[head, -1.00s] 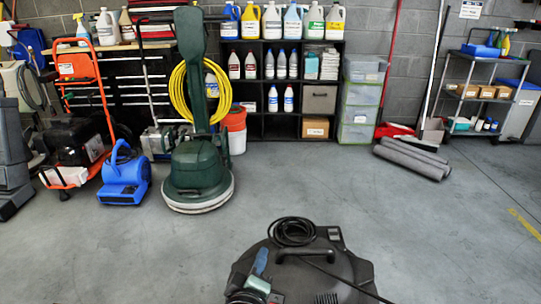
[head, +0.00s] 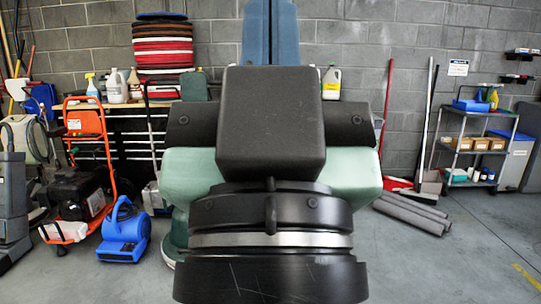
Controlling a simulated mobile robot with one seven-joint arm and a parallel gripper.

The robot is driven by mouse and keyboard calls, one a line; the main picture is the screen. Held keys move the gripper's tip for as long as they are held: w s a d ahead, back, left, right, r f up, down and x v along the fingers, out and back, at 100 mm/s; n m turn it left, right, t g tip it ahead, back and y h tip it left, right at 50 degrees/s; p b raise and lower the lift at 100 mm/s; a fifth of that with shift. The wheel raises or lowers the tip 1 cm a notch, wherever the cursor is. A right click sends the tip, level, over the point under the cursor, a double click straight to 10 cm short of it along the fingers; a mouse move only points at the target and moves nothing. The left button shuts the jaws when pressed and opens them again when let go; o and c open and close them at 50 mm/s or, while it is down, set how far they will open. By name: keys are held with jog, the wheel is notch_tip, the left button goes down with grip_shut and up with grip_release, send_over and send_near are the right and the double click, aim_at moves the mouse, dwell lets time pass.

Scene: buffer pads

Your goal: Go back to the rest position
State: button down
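My gripper (head: 271,20) stands upright close to the head camera and fills the middle of the view. Its two blue fingers point up side by side, with only a thin dark line between them. Their tips reach the top edge of the picture and are cut off. No object shows between them. Below the fingers are my dark gripper body, light green side parts and black wrist rings. They hide most of the shelf and floor buffer behind.
A stack of pads (head: 163,50) sits at the back wall. At the right are grey rolls (head: 410,213) and a metal cart (head: 480,145).

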notch_tip(320, 180, up, 18)
jog(key=p, duration=1.6)
jog(key=shift+r, duration=0.15)
